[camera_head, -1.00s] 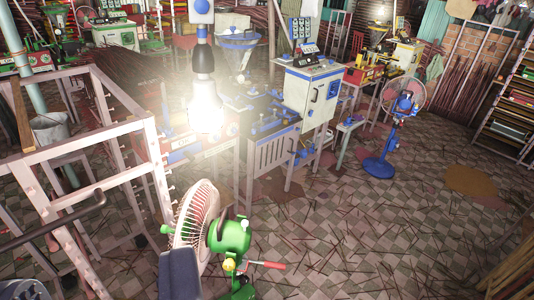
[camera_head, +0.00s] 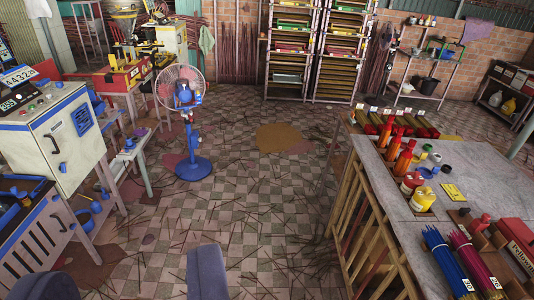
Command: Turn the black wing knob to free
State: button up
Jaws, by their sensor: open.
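I cannot make out a black wing knob anywhere in this view. A pedestal fan with a blue base (camera_head: 194,167) and a pale pink round guard stands on the floor left of centre, well beyond my gripper. Its small controls are too far off to tell apart. A darker tall thing, perhaps another fan (camera_head: 383,62), stands by the back wall right of the shelves; its details are unclear. My gripper (camera_head: 125,278) shows at the bottom edge as two dark blue-grey fingers wide apart, with only floor seen between them. It is open and empty.
A grey-topped table (camera_head: 422,168) with bottles and incense bundles stands at right. A white and blue machine cabinet (camera_head: 62,135) stands at left. Shelves (camera_head: 285,60) line the back wall. The tiled floor (camera_head: 255,205) between is open, strewn with thin sticks.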

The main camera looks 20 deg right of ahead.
aim_at(463, 211)
jog(key=i+l+z, duration=0.15)
jog(key=i+z, duration=0.25)
jog(key=i, duration=0.15)
jog(key=i+z, duration=0.4)
jog(key=i, duration=0.2)
jog(key=i+j+z, duration=0.3)
jog(key=i+z, duration=0.15)
jog(key=i+l+z, duration=0.1)
jog(key=i+z, duration=0.25)
jog(key=i, duration=0.2)
jog(key=i+j+z, duration=0.1)
jog(key=i+z, duration=0.2)
jog(key=i, duration=0.3)
